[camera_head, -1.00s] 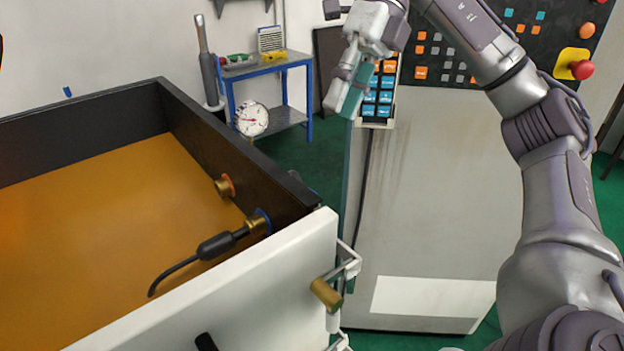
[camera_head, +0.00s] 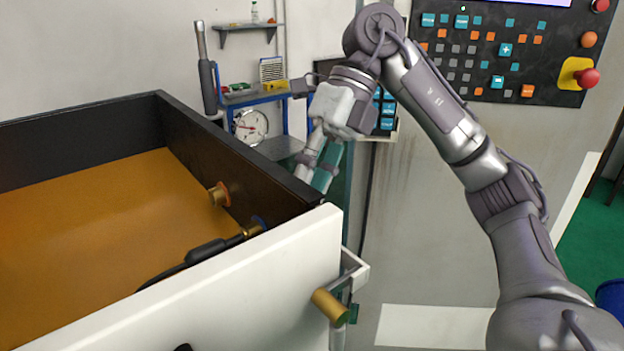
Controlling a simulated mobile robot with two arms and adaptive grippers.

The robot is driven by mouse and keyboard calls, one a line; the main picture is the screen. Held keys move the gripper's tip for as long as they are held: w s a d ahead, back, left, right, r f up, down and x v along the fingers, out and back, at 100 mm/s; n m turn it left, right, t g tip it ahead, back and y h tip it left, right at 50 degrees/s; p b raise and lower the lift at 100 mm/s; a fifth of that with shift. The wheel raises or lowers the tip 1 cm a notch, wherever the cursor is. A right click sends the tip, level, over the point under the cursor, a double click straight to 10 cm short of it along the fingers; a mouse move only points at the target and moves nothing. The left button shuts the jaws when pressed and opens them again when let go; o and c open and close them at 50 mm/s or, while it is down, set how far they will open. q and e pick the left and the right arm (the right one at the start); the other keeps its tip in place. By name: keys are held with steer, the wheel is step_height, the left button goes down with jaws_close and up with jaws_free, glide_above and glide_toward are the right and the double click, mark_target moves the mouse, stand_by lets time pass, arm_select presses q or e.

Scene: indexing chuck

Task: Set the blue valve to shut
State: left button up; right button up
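The blue valve is most likely the brass fitting with a blue ring (camera_head: 258,224) on the inner black wall of the open tray, near its front right corner. A black grip (camera_head: 207,250) with a thin tail runs from it toward the lower left, and the white front panel hides part of it. I cannot tell the valve's setting. My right gripper (camera_head: 313,180) hangs beyond the tray's right corner, fingers pointing down, apart from the fitting. Its fingers show nearly side-on, with teal on one, and I see nothing held.
A second brass fitting with an orange-red ring (camera_head: 219,194) sits farther back on the same wall. A grey machine cabinet (camera_head: 430,250) stands to the right. A blue bench (camera_head: 262,97) is behind.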

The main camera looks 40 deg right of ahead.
jaws_close()
steer(key=shift+s+a+m+t, duration=0.1)
steer(key=shift+a+m+t, duration=0.25)
steer(key=shift+m, duration=0.45)
steer(key=shift+d, duration=0.1)
jaws_free()
steer(key=v, duration=1.2)
